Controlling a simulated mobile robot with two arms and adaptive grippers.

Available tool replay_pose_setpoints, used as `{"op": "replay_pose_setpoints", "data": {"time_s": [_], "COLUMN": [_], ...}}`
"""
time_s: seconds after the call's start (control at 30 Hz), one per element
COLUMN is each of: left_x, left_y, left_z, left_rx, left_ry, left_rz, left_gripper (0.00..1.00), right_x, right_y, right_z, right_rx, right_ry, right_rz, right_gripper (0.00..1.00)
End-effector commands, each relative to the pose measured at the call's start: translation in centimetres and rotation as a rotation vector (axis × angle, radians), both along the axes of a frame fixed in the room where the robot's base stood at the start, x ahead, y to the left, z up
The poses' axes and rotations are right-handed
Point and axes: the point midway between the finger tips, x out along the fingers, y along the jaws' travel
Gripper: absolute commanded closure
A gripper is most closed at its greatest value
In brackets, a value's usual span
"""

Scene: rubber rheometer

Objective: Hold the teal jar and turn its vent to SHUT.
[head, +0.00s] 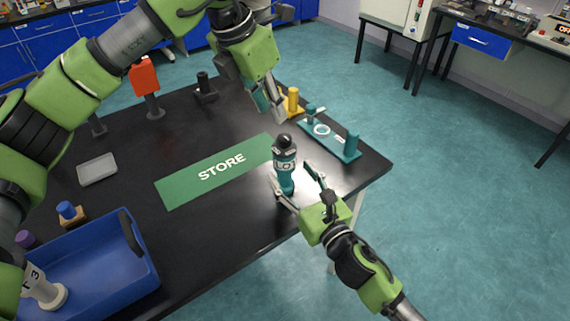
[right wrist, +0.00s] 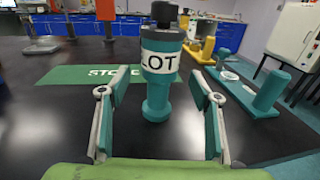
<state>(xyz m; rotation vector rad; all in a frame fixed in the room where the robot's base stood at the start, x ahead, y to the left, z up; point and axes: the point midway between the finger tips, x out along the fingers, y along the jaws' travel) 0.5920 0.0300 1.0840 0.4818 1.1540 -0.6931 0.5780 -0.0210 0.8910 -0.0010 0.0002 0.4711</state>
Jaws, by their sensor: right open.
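The teal jar (head: 284,179) stands upright on the black table near its front right edge. It has a dark cap (head: 283,142) and a white label, part of which reads "LOT" in the right wrist view (right wrist: 160,62). The vent's setting cannot be read. My right gripper (head: 302,187) is open, low at the jar. In the right wrist view its fingers (right wrist: 158,118) stand on either side of the jar's narrower lower part, with gaps to both sides. My left gripper (head: 272,114) hangs above and behind the jar, empty, its fingers apart.
A green STORE mat (head: 210,178) lies left of the jar. A teal stand with posts (head: 330,140) and a yellow stand (head: 293,102) are behind it. A blue bin (head: 85,268) sits at the left front. A grey block (head: 97,170) lies left of the mat.

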Motion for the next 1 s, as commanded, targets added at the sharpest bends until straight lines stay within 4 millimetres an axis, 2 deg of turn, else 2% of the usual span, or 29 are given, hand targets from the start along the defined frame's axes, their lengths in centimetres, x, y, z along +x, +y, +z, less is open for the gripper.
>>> {"op": "replay_pose_setpoints", "data": {"time_s": [0.1, 0.3, 0.7, 0.87, 0.9, 0.97, 1.0], "left_x": [0.0, 0.0, 0.0, 0.0, 0.0, 0.0, 0.0], "left_y": [0.0, 0.0, 0.0, 0.0, 0.0, 0.0, 0.0], "left_z": [0.0, 0.0, 0.0, 0.0, 0.0, 0.0, 0.0], "left_rx": [0.0, 0.0, 0.0, 0.0, 0.0, 0.0, -0.001], "left_ry": [0.0, 0.0, 0.0, 0.0, 0.0, 0.0, 0.0], "left_rz": [0.0, 0.0, 0.0, 0.0, 0.0, 0.0, 0.0], "left_gripper": [0.72, 0.72, 0.72, 0.72, 0.72, 0.7, 0.6], "right_x": [1.9, 3.8, 4.3, 4.3, 4.3, 4.3, 4.3], "right_y": [1.0, 2.0, 2.2, 2.2, 2.2, 2.2, 2.2], "right_z": [0.1, 0.0, 0.0, -0.1, 0.0, -0.1, -0.1], "right_rx": [0.002, 0.001, 0.0, 0.0, 0.0, 0.0, 0.0], "right_ry": [-0.001, 0.0, 0.001, 0.001, 0.001, 0.001, 0.001], "right_rz": [0.0, 0.0, 0.001, 0.001, 0.001, 0.001, 0.001], "right_gripper": [0.42, 0.42, 0.42, 0.84, 0.88, 0.88, 0.88]}}
